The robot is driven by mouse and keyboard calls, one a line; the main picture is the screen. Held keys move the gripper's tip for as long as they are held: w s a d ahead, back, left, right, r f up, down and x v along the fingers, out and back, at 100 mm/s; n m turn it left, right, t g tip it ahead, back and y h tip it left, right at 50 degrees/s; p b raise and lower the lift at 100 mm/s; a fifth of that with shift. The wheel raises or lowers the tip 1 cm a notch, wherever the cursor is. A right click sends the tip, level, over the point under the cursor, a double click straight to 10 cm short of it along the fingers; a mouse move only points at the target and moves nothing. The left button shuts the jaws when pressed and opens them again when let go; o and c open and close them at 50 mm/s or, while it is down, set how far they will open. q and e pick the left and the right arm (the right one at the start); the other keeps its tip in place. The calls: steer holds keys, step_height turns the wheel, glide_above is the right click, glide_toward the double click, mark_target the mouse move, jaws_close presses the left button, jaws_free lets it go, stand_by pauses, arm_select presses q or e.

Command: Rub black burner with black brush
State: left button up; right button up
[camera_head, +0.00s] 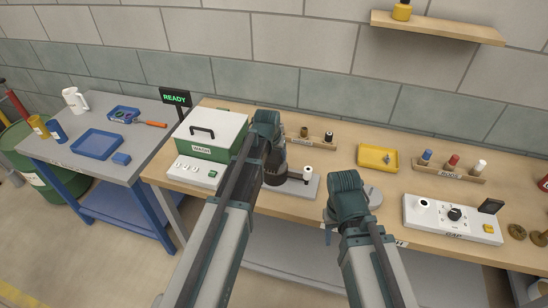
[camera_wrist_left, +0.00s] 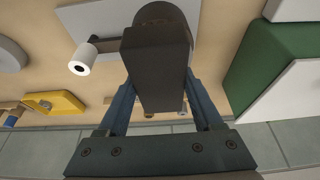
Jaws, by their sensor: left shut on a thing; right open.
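My left gripper (camera_wrist_left: 162,105) is shut on a dark block-shaped brush (camera_wrist_left: 155,70), its blue fingers on either side. The black burner (camera_wrist_left: 170,14) is a dark round shape behind the brush, on a grey plate with a white-ended roll. The brush hides much of it, and I cannot tell whether they touch. In the head view the dark burner (camera_head: 275,180) stands on the grey plate, with my left wrist just above it; the fingers are mostly hidden there. My right gripper (camera_head: 328,232) is open, mostly hidden behind its wrist, near the bench's front edge.
A green box with a white lid (camera_head: 207,137) stands left of the burner. A yellow tray (camera_head: 378,157), bottle racks and a white control panel (camera_head: 452,219) are to the right. A grey disc (camera_head: 374,194) lies beside my right wrist. A separate blue-legged table (camera_head: 70,170) is at left.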

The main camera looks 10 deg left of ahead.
arm_select(q)
steer(key=shift+w, duration=2.4)
steer(key=shift+s+f, duration=0.1)
steer(key=shift+s, duration=3.75)
steer(key=shift+a, duration=0.3)
steer(key=w, duration=0.3)
steer(key=shift+w, duration=2.2)
steer(key=shift+d, duration=0.15)
steer(key=shift+s, duration=1.35)
steer(key=shift+s+a, duration=0.2)
steer(key=shift+s, duration=2)
step_height(320, 180, up, 8)
steer(key=p, duration=0.7)
steer(key=shift+p, duration=0.3)
arm_select(e)
step_height(320, 180, up, 8)
steer(key=a, duration=0.1)
steer(key=shift+s+f, duration=0.25)
steer(key=shift+s, duration=0.1)
